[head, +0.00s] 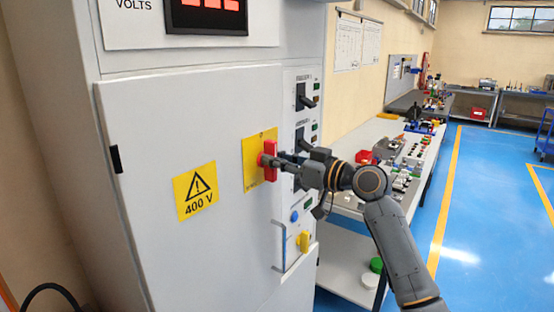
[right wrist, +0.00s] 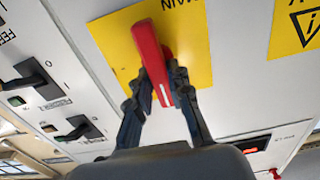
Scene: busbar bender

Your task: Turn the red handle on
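The red handle (head: 269,160) stands near upright on a yellow plate (head: 250,178) on the front of the grey cabinet (head: 140,130). My right gripper (head: 277,161) reaches it from the right. In the right wrist view the red handle (right wrist: 152,60) lies between the two dark fingers (right wrist: 161,92), which angle inward and appear closed on its two sides. The handle's lower end shows between the fingertips. Part of the yellow plate's lettering is hidden behind the handle and fingers. My left gripper is in neither view.
Black breaker switches (head: 303,96) line a panel right of the handle. A yellow 400 V sign (head: 195,190) is left. A workbench with parts (head: 428,150) stands beyond; the blue floor is open.

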